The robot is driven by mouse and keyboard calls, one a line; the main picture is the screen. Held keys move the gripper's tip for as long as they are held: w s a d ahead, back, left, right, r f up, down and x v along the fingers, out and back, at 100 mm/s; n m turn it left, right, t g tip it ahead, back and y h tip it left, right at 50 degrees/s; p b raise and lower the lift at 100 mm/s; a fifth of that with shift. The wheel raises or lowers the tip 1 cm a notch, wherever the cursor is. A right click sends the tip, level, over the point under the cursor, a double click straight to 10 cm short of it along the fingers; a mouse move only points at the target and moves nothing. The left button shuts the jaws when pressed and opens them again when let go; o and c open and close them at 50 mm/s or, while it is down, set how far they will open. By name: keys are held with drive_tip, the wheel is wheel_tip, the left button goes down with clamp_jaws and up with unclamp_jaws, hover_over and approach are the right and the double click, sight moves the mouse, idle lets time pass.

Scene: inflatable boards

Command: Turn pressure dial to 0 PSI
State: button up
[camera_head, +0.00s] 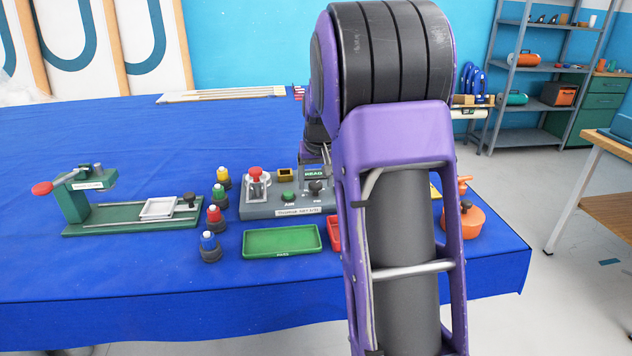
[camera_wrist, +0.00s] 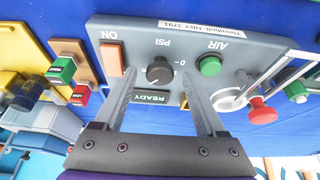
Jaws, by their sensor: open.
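The pressure dial (camera_wrist: 160,70) is a black round knob on a grey control panel (camera_wrist: 125,25), upside down in the wrist view. "PSI" and a "0" mark are printed beside it; where its pointer stands is too small to tell. The dial also shows in the head view (camera_head: 315,187). My gripper (camera_wrist: 162,76) is open, with one finger on each side of the dial in the picture. Whether the fingers touch it I cannot tell. In the head view my arm hides most of the gripper and the panel's right part.
The panel also carries a green AIR button (camera_wrist: 209,65), an orange ON switch (camera_wrist: 111,58), a READY display (camera_wrist: 151,97) and a red-knobbed clamp (camera_wrist: 262,110). A green tray (camera_head: 282,240), several bottles, a green press (camera_head: 130,215) and an orange pot (camera_head: 463,220) stand nearby. The table's left rear is clear.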

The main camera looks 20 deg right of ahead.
clamp_jaws()
idle(0.4)
